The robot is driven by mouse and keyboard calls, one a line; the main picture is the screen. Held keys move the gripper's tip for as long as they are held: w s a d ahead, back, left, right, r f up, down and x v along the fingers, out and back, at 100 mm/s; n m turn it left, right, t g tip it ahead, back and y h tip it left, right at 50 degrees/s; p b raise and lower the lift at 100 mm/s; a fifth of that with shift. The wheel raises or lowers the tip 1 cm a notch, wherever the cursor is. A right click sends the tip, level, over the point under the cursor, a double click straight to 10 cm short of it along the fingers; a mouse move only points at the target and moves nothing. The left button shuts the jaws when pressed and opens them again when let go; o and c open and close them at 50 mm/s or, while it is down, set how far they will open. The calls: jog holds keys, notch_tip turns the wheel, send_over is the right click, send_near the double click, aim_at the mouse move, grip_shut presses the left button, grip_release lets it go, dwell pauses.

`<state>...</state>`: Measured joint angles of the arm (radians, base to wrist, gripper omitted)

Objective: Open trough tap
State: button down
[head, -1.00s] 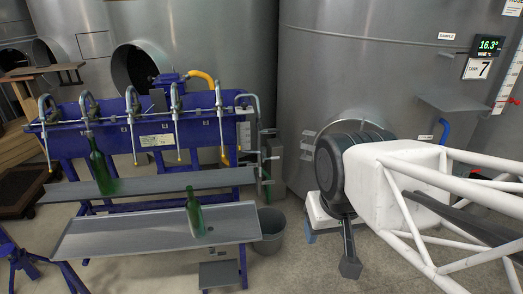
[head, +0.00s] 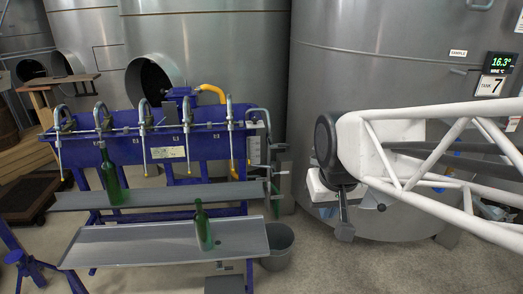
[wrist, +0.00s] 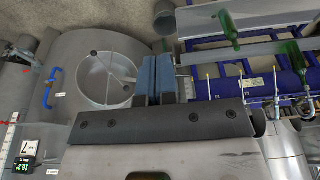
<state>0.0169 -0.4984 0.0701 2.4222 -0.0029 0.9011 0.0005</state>
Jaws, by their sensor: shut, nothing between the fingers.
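The blue bottling trough (head: 155,146) stands at the left in the head view, with several curved filling spouts along it. At its right end are dark, upright fittings with a small handle (head: 279,172); I cannot tell for sure which part is the trough tap. My gripper (head: 328,213) is right of these fittings, apart from them, in front of the big tank. In the wrist view its two blue fingers (wrist: 151,80) are together with nothing between them. The trough's end lies just right of the fingers there, partly hidden by them.
Green bottles stand on the upper shelf (head: 165,196) and the lower tray (head: 140,246). A grey bucket (head: 279,244) is on the floor at the tray's right. The big steel tank (head: 390,70), with a round hatch (wrist: 105,78), is behind my arm.

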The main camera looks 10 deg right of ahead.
jog(key=w+d+f, duration=0.1)
jog(key=w+d, duration=0.1)
jog(key=w, duration=1.7)
jog(key=w+d+f, duration=0.1)
jog(key=w+f, duration=0.1)
jog(key=w, duration=1.6)
jog(key=w+d+f, duration=0.2)
jog(key=w+f, duration=0.9)
jog(key=w, duration=0.4)
jog(key=w+d+f+t, duration=0.1)
jog(key=w+d+f, duration=0.2)
jog(key=w+f, duration=0.9)
jog(key=shift+w+d+f, duration=0.15)
jog(key=shift+w+d, duration=0.2)
jog(key=shift+w, duration=1.75)
jog(key=shift+f, duration=0.15)
jog(key=x, duration=1.3)
jog(key=shift+f, duration=0.35)
jog(key=shift+w, duration=0.1)
